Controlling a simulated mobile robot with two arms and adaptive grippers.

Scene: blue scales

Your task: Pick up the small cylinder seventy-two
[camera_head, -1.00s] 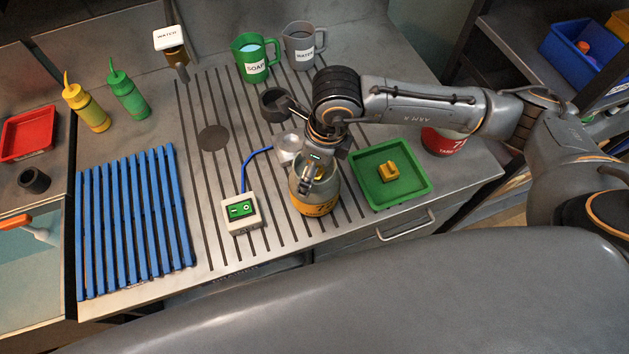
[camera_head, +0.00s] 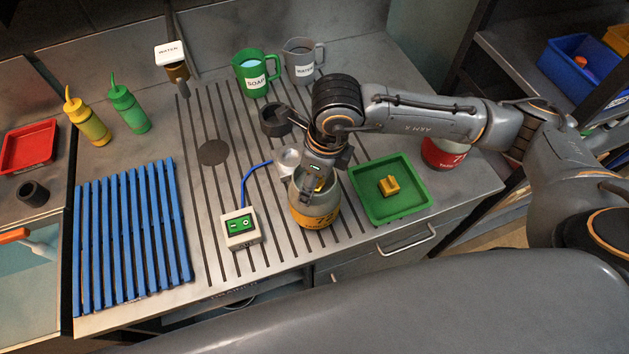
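The small cylinder with a yellow band marked 72 (camera_head: 316,217) stands upright on the slotted part of the metal bench, left of the green tray. My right gripper (camera_head: 318,193) reaches down from above onto its top. The gripper and wrist hide part of the cylinder's top. The fingertips cannot be made out clearly, so I cannot tell whether they are closed on it. My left gripper is not in view.
A green tray (camera_head: 361,206) holding a yellow piece (camera_head: 389,186) is close on the right. A white switch box (camera_head: 241,229) with a blue cable is on the left. A red-labelled cylinder (camera_head: 445,152) stands behind the tray. A dark cup (camera_head: 277,119) and jugs are behind.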

